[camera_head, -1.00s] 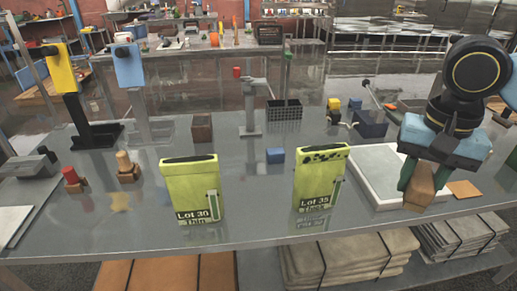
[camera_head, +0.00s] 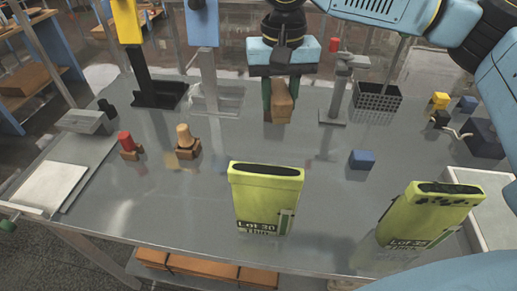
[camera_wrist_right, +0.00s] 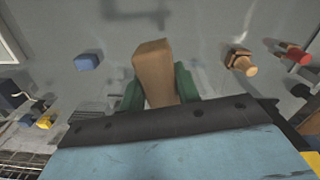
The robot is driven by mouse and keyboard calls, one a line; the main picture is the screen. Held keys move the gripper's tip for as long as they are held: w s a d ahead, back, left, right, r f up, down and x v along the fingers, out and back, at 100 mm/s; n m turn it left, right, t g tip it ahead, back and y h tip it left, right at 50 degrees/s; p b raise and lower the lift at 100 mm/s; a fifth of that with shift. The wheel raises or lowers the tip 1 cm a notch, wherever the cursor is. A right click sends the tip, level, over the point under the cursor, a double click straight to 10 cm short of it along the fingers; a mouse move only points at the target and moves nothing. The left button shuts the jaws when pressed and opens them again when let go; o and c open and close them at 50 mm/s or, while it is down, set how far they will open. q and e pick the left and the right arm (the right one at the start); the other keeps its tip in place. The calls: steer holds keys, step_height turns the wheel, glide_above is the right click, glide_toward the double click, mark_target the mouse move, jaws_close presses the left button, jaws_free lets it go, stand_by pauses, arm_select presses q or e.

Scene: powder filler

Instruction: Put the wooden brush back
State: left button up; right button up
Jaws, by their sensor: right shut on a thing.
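My right gripper (camera_head: 280,100) is shut on the wooden brush (camera_head: 281,98), a plain brown block between its green fingers. It holds the brush near the back middle of the grey table, between the blue-topped stand and the grey stand. In the right wrist view the brush (camera_wrist_right: 154,68) sticks out between the fingers (camera_wrist_right: 157,92). I cannot tell if the brush touches the table or a holder; the gripper and brush hide what is behind them. My left gripper is not in view.
A grey stand (camera_head: 337,100) is close right of the gripper, with a dark wire basket (camera_head: 377,97) beyond. The blue-topped stand (camera_head: 205,90) is left. Wooden stamps (camera_head: 187,145), a blue block (camera_head: 362,159) and yellow-green containers (camera_head: 264,195) stand nearer. The table between is clear.

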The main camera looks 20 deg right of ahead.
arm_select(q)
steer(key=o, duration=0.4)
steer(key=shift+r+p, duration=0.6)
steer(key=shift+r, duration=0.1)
arm_select(e)
steer(key=w+f+n, duration=0.1)
steer(key=w+f, duration=0.1)
steer(key=shift+w+n, duration=0.3)
steer(key=shift+n, duration=0.1)
step_height(320, 180, down, 4)
steer(key=w+d+n+p, duration=0.2)
steer(key=n, duration=0.2)
glide_above(293, 161)
step_height(293, 161, down, 12)
steer(key=shift+r+p, duration=0.25)
steer(key=shift+p, duration=0.15)
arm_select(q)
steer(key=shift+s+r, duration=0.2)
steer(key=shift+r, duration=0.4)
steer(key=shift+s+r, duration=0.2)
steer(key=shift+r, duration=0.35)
arm_select(e)
steer(key=shift+f, duration=2.7)
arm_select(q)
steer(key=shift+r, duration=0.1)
arm_select(e)
steer(key=shift+f, duration=0.15)
steer(key=o, duration=1)
